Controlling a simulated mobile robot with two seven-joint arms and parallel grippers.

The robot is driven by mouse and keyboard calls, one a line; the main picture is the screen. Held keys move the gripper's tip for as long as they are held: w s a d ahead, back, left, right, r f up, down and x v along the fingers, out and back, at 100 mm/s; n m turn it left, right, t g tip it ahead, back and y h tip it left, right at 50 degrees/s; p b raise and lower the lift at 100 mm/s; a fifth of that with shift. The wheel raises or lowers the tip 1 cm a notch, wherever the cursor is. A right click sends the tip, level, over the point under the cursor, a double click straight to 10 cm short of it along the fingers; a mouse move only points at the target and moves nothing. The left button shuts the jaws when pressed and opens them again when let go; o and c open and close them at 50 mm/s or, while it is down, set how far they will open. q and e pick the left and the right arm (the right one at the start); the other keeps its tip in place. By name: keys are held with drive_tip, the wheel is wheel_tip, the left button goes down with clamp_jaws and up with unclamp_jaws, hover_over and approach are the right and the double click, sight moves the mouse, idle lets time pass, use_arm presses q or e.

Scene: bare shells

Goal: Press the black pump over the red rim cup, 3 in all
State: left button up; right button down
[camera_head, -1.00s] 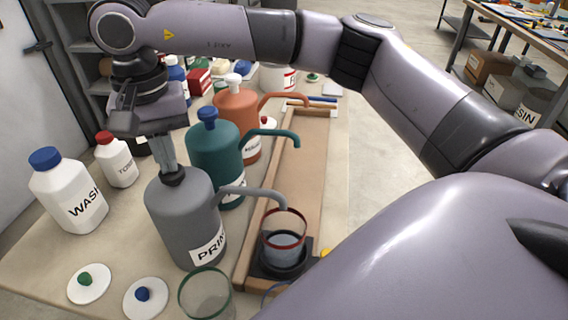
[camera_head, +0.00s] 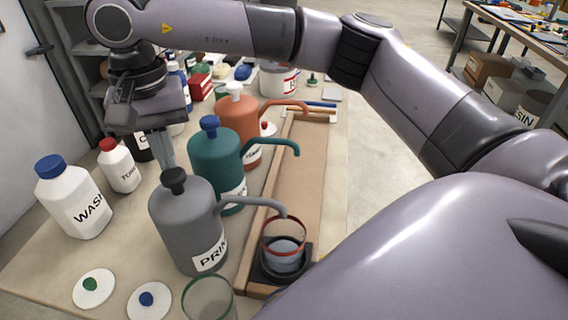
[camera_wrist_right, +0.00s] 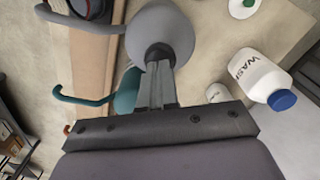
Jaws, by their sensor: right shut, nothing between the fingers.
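The black pump (camera_head: 174,181) tops a grey bottle (camera_head: 186,228) labelled "PRI…", the rest of the label being cut off from sight. Its grey spout reaches right, above the red rim cup (camera_head: 284,255). This clear cup stands on a black holder and has greyish liquid in it. My right gripper (camera_head: 166,160) is shut and empty, pointing down just above the black pump. Whether the fingertips touch it I cannot tell. In the right wrist view the fingers (camera_wrist_right: 158,72) overlap the black pump head (camera_wrist_right: 158,55). My left gripper is not in view.
A teal pump bottle (camera_head: 214,160) and an orange pump bottle (camera_head: 240,120) stand behind the grey one. White bottles (camera_head: 72,200) stand at left. A green-rimmed cup (camera_head: 208,300) and two white lids (camera_head: 94,289) are in front. A wooden tray (camera_head: 300,180) runs along the right.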

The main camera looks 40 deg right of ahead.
sight(172, 173)
drive_tip(key=shift+f, duration=0.15)
idle(0.5)
drive_tip(key=shift+f+b, duration=1.15)
drive_tip(key=shift+f, duration=0.4)
drive_tip(key=shift+r+p, duration=1.1)
drive_tip(key=shift+r, duration=0.55)
drive_tip(key=shift+r, duration=0.15)
wheel_tip(172, 173, up, 6)
drive_tip(key=p, duration=0.4)
drive_tip(key=shift+f, duration=0.2)
